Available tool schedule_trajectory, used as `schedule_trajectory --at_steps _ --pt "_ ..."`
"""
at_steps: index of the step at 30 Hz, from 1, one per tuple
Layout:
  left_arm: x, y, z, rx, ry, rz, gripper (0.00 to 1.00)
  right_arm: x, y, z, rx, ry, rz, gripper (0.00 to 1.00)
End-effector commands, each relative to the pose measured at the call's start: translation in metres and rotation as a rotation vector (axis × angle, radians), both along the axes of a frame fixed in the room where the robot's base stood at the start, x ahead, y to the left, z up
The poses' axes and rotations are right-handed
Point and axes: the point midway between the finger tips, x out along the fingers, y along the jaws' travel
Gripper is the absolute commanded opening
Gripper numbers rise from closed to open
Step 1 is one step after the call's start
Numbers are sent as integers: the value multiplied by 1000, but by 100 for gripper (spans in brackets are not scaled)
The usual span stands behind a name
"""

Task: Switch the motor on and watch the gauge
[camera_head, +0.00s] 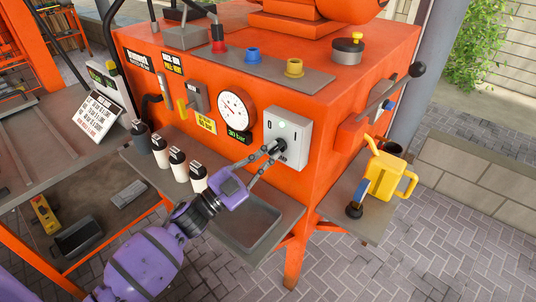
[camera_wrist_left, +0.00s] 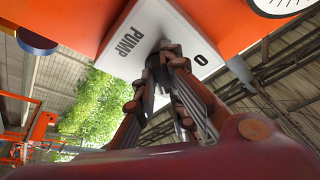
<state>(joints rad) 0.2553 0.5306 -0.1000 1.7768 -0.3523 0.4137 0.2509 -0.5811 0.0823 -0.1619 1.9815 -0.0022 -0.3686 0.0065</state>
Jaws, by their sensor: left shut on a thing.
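A grey switch box (camera_head: 293,132) with a dark rotary knob (camera_head: 277,146) is on the front of the orange machine (camera_head: 340,105). A "0" shows at its upper left and a green spot near its top. My left gripper (camera_head: 268,154) reaches in from the lower left and is shut on the knob. In the left wrist view the box (camera_wrist_left: 143,28) reads "PUMP" and "0", and the fingers (camera_wrist_left: 168,62) hide most of the knob. The round white gauge (camera_head: 237,110) is left of the box, above a "30 bar" label; its needle is too small to read. My right gripper is not in view.
A grey shelf (camera_head: 277,200) under the panel carries several bottles (camera_head: 178,165) and a shallow tray. A yellow can (camera_head: 391,176) stands on a side shelf at right. A black-knobbed lever (camera_head: 418,69) sticks out above it. Paved floor is clear at lower right.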

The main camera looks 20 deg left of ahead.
Motion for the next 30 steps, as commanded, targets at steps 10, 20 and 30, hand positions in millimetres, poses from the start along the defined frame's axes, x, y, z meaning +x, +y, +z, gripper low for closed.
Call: schedule_trajectory --at_steps 10,20,30 --pt "0 0 -1 1 1 1 29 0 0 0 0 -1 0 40" --pt "-11 7 -6 2 2 1 29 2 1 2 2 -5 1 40" --pt "-66 44 -27 1 4 3 29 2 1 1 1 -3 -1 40"
